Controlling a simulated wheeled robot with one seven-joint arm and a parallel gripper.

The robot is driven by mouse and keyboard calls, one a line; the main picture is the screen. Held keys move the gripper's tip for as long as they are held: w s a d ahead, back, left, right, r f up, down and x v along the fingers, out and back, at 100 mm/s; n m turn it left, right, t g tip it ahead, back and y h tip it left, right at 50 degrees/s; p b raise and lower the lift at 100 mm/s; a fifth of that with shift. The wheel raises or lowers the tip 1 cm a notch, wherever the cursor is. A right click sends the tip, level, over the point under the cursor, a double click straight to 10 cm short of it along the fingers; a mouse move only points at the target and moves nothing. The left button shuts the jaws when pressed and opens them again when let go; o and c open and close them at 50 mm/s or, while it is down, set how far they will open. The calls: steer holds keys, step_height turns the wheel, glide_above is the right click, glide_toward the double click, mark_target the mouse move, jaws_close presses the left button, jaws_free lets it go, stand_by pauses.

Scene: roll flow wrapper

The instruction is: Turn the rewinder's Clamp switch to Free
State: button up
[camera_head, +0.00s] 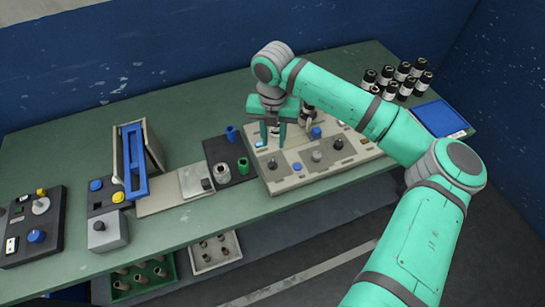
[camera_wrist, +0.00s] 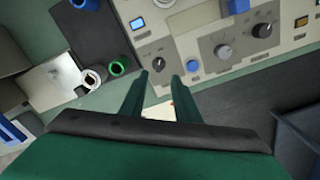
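The beige rewinder panel (camera_head: 290,184) stands on the right half of the bench and fills the upper right of the wrist view (camera_wrist: 200,84). A small dark knob (camera_wrist: 158,62) sits at its lower left, beside a blue button (camera_wrist: 193,66). Further right are a grey round knob (camera_wrist: 222,50) and a black knob (camera_wrist: 262,30). The labels are too small to read, so I cannot tell which knob is the Clamp switch. My gripper (camera_head: 272,142) points down over the panel's left part. In the wrist view its fingers (camera_wrist: 163,84) are apart and empty, below the small dark knob.
A green ring (camera_head: 243,165) and a white-black roll (camera_head: 222,172) stand on a dark plate left of the panel. A blue frame (camera_head: 134,165) stands further left. Several black bottles (camera_head: 405,72) and a blue tray (camera_head: 438,117) are at the right.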

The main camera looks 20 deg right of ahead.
mark_target(273, 161)
step_height(273, 161, down, 10)
steer(key=shift+a, duration=0.1)
stand_by(0.4)
jaws_close()
